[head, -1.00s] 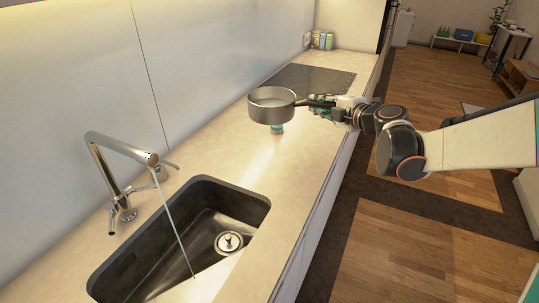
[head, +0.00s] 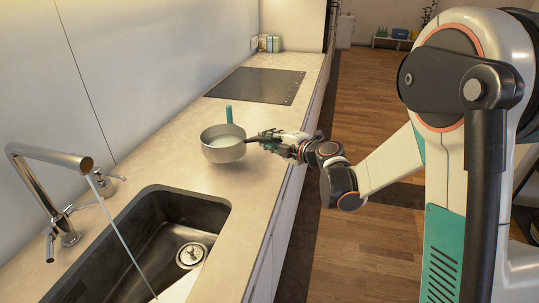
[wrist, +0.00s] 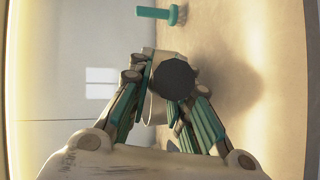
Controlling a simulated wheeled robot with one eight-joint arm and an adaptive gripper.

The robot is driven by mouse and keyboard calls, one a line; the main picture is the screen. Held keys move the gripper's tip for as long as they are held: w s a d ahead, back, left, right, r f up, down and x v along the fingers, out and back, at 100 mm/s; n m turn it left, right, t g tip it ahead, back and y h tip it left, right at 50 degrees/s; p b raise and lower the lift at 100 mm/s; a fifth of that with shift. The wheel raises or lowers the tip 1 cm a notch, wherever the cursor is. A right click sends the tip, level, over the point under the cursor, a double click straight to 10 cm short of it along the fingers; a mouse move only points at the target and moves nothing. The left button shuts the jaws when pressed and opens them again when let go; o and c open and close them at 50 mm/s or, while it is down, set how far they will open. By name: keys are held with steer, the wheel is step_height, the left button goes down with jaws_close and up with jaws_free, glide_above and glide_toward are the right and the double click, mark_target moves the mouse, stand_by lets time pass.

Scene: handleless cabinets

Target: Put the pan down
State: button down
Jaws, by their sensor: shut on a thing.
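A grey pan (head: 223,149) with a dark handle is over the counter (head: 185,122), between the sink and the cooktop, looking about level. My gripper (head: 269,141) is on its right side, shut on the handle. In the wrist view, the round dark end of the pan's handle (wrist: 173,79) sits between my gripper's fingers (wrist: 165,105), and a soft shadow falls on the counter beside it. The pan's bowl is mostly hidden there. I cannot tell whether the pan's base touches the counter.
A teal brush (head: 229,113) stands upright just behind the pan; it also shows in the wrist view (wrist: 160,13). The sink (head: 150,240) with a running tap (head: 50,160) is in front. A black cooktop (head: 258,85) and small boxes (head: 268,43) are farther back.

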steer(key=shift+f+b, duration=0.95)
steer(key=shift+f, duration=1.3)
steer(key=shift+r, duration=0.1)
steer(key=c, duration=1.5)
jaws_free()
steer(key=shift+o, duration=0.2)
